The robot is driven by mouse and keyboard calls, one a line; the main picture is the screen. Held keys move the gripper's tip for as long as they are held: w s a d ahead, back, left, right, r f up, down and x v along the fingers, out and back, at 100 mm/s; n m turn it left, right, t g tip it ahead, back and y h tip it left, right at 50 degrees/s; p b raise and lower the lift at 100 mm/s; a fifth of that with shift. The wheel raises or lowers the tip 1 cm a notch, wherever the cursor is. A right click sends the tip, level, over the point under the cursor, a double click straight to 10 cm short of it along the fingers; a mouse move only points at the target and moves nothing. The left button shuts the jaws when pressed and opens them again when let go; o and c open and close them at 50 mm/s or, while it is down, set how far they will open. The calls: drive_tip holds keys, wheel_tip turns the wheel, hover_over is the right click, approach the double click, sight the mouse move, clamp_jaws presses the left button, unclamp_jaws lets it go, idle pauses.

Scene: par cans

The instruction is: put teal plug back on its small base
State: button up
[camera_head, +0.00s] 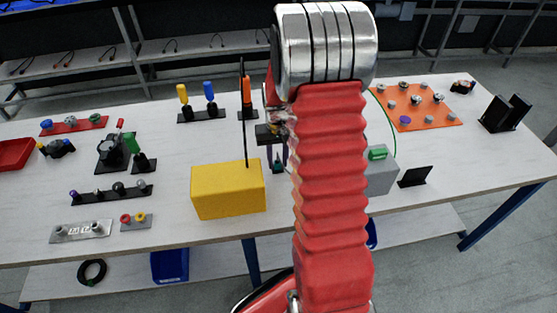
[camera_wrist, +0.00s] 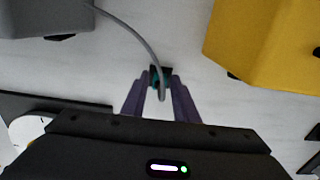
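The small teal plug (camera_head: 277,165) is low between my gripper's fingers, on the table between the yellow box and the grey box. In the wrist view, the teal plug (camera_wrist: 155,80) shows against a small black part, which may be its base, right between the fingertips. My gripper (camera_head: 276,158) points down with its two purple fingers apart, one on each side of the plug. In the wrist view, the fingertips of my gripper (camera_wrist: 160,78) lie close beside the plug and black part. Whether they touch or clamp it cannot be told.
The yellow box (camera_head: 228,190) stands close left of my gripper. The grey box (camera_head: 381,178) with a green plug (camera_head: 377,152) is to the right, partly behind my arm. A grey cable (camera_wrist: 130,32) arcs across the wrist view to between the fingers. A black stand (camera_head: 415,177) is farther right.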

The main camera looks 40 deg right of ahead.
drive_tip(key=o, duration=0.4)
wheel_tip(320, 180, up, 14)
drive_tip(key=shift+f, duration=0.1)
idle(0.6)
idle(0.8)
drive_tip(key=shift+s+a+r+n+t, duration=0.9)
drive_tip(key=shift+s+a+r, duration=1)
drive_tip(key=shift+s+a, duration=1.6)
drive_tip(key=shift+s+a+r+n+t, duration=0.9)
drive_tip(key=shift+s+a+r, duration=1.4)
drive_tip(key=shift+a, duration=1.9)
drive_tip(key=shift+s+a+r+n+t, duration=0.9)
drive_tip(key=shift+s+a+r, duration=0.65)
drive_tip(key=shift+s+a, duration=2.1)
